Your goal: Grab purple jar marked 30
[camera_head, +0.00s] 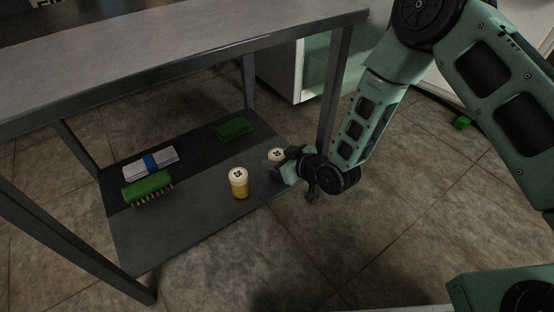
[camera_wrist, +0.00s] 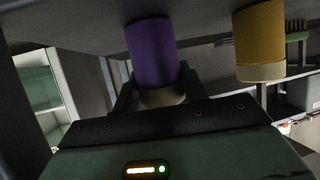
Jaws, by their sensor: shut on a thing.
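A purple jar with a pale lid (camera_wrist: 152,52) is between the fingers of my gripper (camera_wrist: 160,88) in the wrist view, and the gripper is shut on it. In the head view the purple jar (camera_head: 274,173) is at the right end of the table's lower shelf, mostly hidden by my gripper (camera_head: 284,172). Its pale lid shows a dark mark too small to read. I cannot tell whether the jar still touches the shelf.
A yellow jar with a white lid (camera_head: 239,184) stands on the lower shelf (camera_head: 190,225), left of my gripper; it also shows in the wrist view (camera_wrist: 259,40). Green brushes (camera_head: 147,188) and a white bundle with a blue band (camera_head: 150,162) lie farther left. The tabletop (camera_head: 180,60) overhangs the shelf.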

